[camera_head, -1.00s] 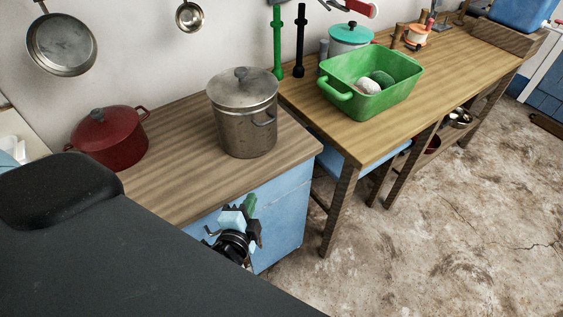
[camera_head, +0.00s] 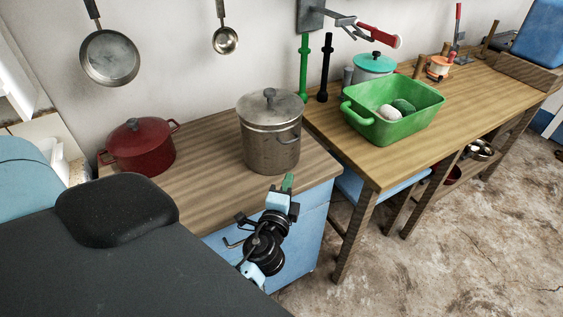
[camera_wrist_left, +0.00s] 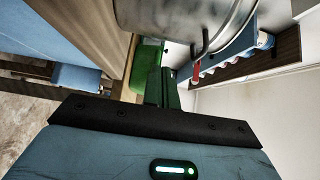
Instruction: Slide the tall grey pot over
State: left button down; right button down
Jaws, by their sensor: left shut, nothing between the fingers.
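The tall grey pot (camera_head: 269,140) stands upright with its lid on, near the right end of the wooden-topped counter. My left gripper (camera_head: 287,182) is just in front of the pot's lower part, by the counter's front edge. Its green fingers are shut with nothing between them. In the left wrist view, the pot (camera_wrist_left: 185,18) fills the top middle, close beyond the fingers (camera_wrist_left: 165,88). I cannot tell if the fingertips touch the pot. My right gripper is in neither view.
A red lidded pot (camera_head: 141,150) stands to the left on the same counter (camera_head: 205,182), with bare wood between the pots. A gap separates the counter from the workbench (camera_head: 440,128) on the right, which holds a green tub (camera_head: 390,127). A pan (camera_head: 110,58) hangs on the wall.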

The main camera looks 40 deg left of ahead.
aim_at(286, 155)
pick_arm(q)
jog(key=w+a, duration=0.2)
jog(key=w+a+p, duration=0.1)
jog(key=w+a, duration=0.1)
jog(key=shift+w+a, duration=0.1)
jog(key=shift+w, duration=0.2)
jog(key=shift+w+a, duration=0.15)
jog(key=shift+a, duration=0.3)
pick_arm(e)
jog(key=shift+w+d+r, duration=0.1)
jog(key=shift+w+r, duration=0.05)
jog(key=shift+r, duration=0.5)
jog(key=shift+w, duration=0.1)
